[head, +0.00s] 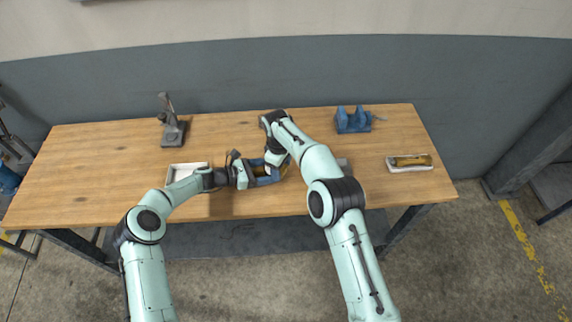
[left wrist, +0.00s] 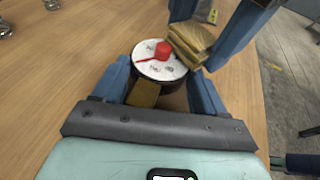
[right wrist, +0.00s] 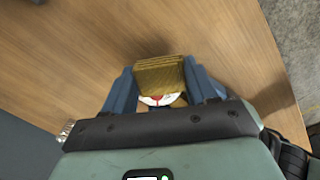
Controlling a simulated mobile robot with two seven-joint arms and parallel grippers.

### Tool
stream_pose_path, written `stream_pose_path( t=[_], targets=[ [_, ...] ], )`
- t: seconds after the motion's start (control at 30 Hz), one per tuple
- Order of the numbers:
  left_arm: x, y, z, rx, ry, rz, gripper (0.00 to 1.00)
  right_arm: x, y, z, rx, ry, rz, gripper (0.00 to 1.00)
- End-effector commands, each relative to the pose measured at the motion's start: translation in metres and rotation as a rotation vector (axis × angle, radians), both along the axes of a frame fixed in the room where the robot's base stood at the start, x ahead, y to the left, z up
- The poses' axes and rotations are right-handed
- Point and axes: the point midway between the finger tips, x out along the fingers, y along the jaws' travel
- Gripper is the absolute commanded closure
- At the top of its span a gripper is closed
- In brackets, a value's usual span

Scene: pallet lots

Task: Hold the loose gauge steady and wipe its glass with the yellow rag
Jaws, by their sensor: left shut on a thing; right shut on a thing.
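The gauge (left wrist: 158,62) has a round white face with a red pointer and hub. It sits between the blue fingers of my left gripper (left wrist: 162,84), which is shut on it; a brass-coloured part shows below the face. My right gripper (right wrist: 160,84) is shut on the folded yellow rag (right wrist: 158,76). In the left wrist view the rag (left wrist: 192,46) lies at the right edge of the gauge face and covers part of it. Whether it presses on the glass is hard to tell. In the head view both grippers meet at the table's middle, and the gauge is mostly hidden.
The wooden bench (head: 100,165) carries a grey tool stand (head: 173,130) at back left and a blue vise (head: 352,120) at back right. A white tray (head: 172,178) lies by my left forearm. Another tray (head: 392,166) with a brass-coloured piece lies right. The bench's left end is clear.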

Motion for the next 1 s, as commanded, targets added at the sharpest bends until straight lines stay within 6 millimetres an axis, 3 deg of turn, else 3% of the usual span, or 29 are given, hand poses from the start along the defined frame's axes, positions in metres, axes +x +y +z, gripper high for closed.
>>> stream_pose_path(
  t=[0.4, 1.0],
  targets=[
    [0.0, -0.003, 0.004, -0.013, 0.004, -0.003, 0.68, -0.005, 0.001, -0.008, -0.004, 0.015, 0.0, 0.67],
    [-0.001, -0.003, 0.005, -0.015, 0.002, -0.006, 0.69, 0.013, -0.02, -0.007, -0.013, 0.004, -0.006, 0.67]
  ],
)
